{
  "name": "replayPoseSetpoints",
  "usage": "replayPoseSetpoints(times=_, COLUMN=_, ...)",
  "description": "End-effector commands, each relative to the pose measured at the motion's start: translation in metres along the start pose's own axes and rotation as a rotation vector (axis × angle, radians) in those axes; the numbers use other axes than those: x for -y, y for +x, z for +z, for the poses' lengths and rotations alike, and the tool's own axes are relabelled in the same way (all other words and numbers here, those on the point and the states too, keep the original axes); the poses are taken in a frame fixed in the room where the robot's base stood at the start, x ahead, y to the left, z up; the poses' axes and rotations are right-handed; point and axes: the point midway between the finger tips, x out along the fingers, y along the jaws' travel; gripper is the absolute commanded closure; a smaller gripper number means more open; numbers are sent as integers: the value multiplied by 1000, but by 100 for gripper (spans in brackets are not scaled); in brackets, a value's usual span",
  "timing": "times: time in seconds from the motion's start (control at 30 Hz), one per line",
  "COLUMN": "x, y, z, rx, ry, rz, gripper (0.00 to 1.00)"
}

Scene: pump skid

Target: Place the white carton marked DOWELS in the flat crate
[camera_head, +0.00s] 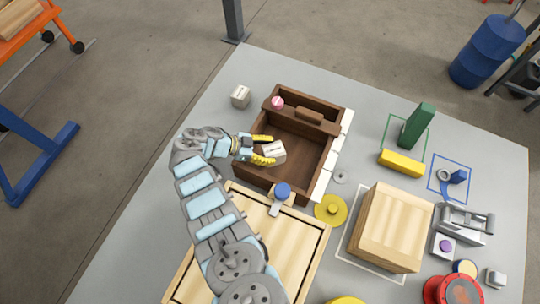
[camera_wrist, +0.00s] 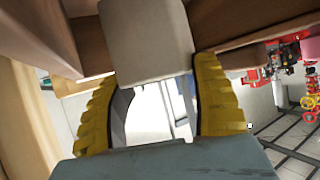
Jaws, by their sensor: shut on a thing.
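My gripper (camera_head: 263,149) is shut on a small white carton (camera_head: 275,153), its yellow fingers on either side of it. The carton's lettering is too small to read. The carton is over or inside the open dark brown wooden box (camera_head: 332,147); I cannot tell its height above the floor of the box. In the wrist view the carton (camera_wrist: 148,42) sits between the fingers (camera_wrist: 155,110), with brown wooden walls close around. A low, pale wooden crate or panel (camera_head: 295,232) lies in front of the dark box, partly behind my arm; it may be the flat crate.
A pink round thing (camera_head: 277,102) is at the box's back edge. A blue-topped item (camera_head: 283,191), a yellow disc (camera_head: 331,210) and a large wooden block (camera_head: 390,230) stand near the pale crate.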

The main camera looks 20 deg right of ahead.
Motion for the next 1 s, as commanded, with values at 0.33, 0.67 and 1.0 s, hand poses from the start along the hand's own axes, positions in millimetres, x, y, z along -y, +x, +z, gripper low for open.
replayPoseSetpoints(times=0.33, x=0, y=14, z=24, rx=0, ry=0, rz=1, gripper=75)
replayPoseSetpoints(times=0.67, x=-1, y=18, z=32, rx=0, ry=0, rz=-1, gripper=75)
replayPoseSetpoints(times=1.0, x=-1, y=21, z=38, rx=0, ry=3, rz=-1, gripper=75)
